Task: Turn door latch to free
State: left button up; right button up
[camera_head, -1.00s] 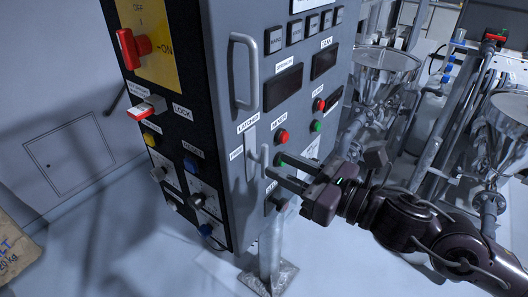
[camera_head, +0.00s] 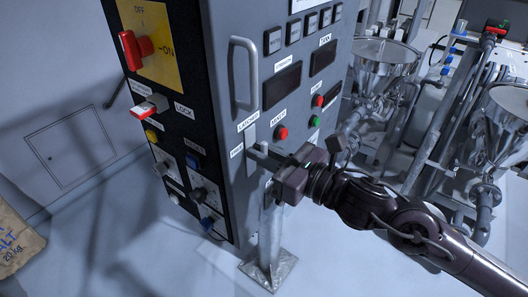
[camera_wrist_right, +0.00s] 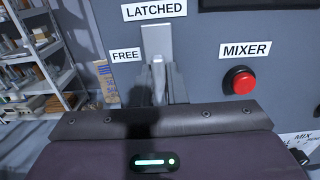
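The door latch is a pale plate (camera_wrist_right: 157,42) with an upright handle (camera_wrist_right: 158,82) on the grey cabinet door, below the LATCHED label (camera_wrist_right: 153,10) and right of the FREE label (camera_wrist_right: 125,55). The latch plate also shows in the head view (camera_head: 250,137). My right gripper (camera_head: 263,155) is at the latch. In the right wrist view, its fingers stand close on both sides of the handle and look shut on it. In the head view, the gripper hides most of the handle. My left gripper is not in view.
The door's fixed grab handle (camera_head: 244,73) is above the latch. A red MIXER button (camera_wrist_right: 240,82) is to its right. The cabinet's left side carries a red rotary switch (camera_head: 135,48). Steel hoppers (camera_head: 385,62) stand behind at the right.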

grip_shut()
jog(key=shift+f+m+b, duration=0.1)
jog(key=shift+m+b, duration=0.45)
jog(key=shift+m, duration=0.25)
jog(key=shift+w+d+f+m+b, duration=0.1)
jog(key=shift+m+b, duration=0.25)
jog(key=shift+m, duration=0.25)
jog(key=shift+w+d+m+b, duration=0.1)
jog(key=shift+m+b, duration=0.2)
jog(key=shift+m, duration=0.3)
jog(key=m+b, duration=0.1)
jog(key=m, duration=0.3)
jog(key=shift+w+m, duration=0.15)
jog(key=shift+m, duration=0.15)
jog(key=shift+w+d+f+m+p, duration=0.1)
jog(key=shift+f+m, duration=0.05)
jog(key=shift+m, duration=1.4)
jog(key=shift+d+f+m+p, duration=0.1)
jog(key=shift+m+p, duration=0.05)
jog(key=shift+m, duration=1.45)
jog(key=shift+w+f+m+p, duration=0.1)
jog(key=shift+f+m, duration=0.05)
jog(key=shift+m, duration=1.4)
